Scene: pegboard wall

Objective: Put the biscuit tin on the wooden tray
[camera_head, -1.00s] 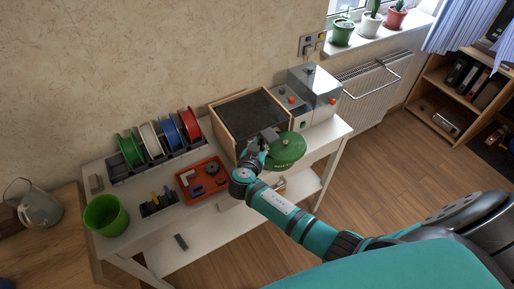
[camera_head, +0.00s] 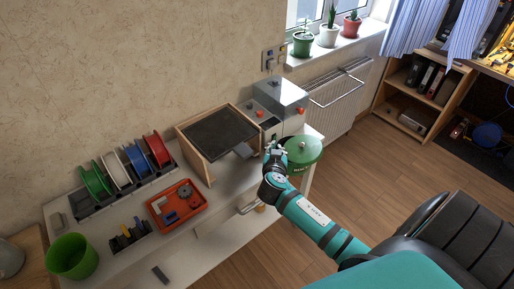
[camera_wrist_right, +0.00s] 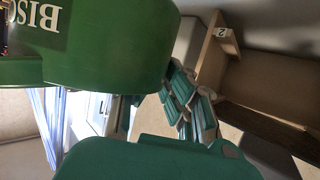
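The biscuit tin (camera_head: 303,148) is green and round, with a lid knob and pale lettering on its side. My right gripper (camera_head: 278,149) is at its left side and holds it in the air by the table's right front edge. In the right wrist view the tin (camera_wrist_right: 100,45) fills the upper left, close to the teal finger pads (camera_wrist_right: 184,97); the exact contact is hidden. A wooden-sided piece with a dark inner surface (camera_head: 218,130) stands on the white table; I cannot tell whether it is the wooden tray. My left gripper is out of view.
The white table (camera_head: 225,185) also holds a grey machine (camera_head: 278,103), a spool rack (camera_head: 122,172), an orange parts tray (camera_head: 175,205) and a green bucket (camera_head: 72,256). A radiator (camera_head: 335,100) is behind. Open wooden floor (camera_head: 375,170) lies to the right.

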